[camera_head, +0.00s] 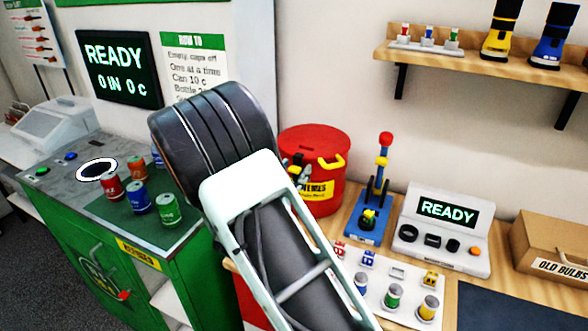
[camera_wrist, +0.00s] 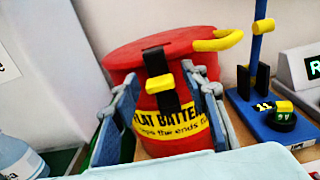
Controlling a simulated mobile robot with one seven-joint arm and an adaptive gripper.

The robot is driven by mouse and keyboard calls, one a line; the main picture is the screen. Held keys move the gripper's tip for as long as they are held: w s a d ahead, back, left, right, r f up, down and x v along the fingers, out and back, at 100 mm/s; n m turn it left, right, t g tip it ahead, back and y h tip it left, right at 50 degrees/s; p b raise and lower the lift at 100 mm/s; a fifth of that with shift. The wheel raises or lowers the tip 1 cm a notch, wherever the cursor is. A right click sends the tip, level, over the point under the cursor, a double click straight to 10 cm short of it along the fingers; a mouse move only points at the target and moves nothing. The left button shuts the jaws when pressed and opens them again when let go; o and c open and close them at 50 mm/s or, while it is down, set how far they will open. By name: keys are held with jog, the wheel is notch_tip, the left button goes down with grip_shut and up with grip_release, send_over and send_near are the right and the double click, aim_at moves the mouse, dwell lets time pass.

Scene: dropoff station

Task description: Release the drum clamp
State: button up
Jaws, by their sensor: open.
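The red drum (camera_head: 322,143) stands on the wooden bench behind my arm, with a yellow handle (camera_head: 333,162) and a yellow label. In the wrist view the drum (camera_wrist: 185,134) fills the middle, its lid on. The drum clamp (camera_wrist: 155,62) is a black strap over the rim with a yellow latch piece on the drum's front. My gripper (camera_wrist: 160,74) is open, its two blue-grey fingers on either side of the clamp. The right finger looks very near the yellow piece; I cannot tell whether it touches. My arm hides the drum's lower left in the head view.
A blue-based stand with a red-topped lever (camera_head: 384,150) is right of the drum. A READY console (camera_head: 445,228), a white tray (camera_head: 378,290) of small batteries and a cardboard box (camera_head: 550,248) are further right. Cans stand on the green machine (camera_head: 75,180) at left.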

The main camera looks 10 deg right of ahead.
grip_shut()
dwell(0.4)
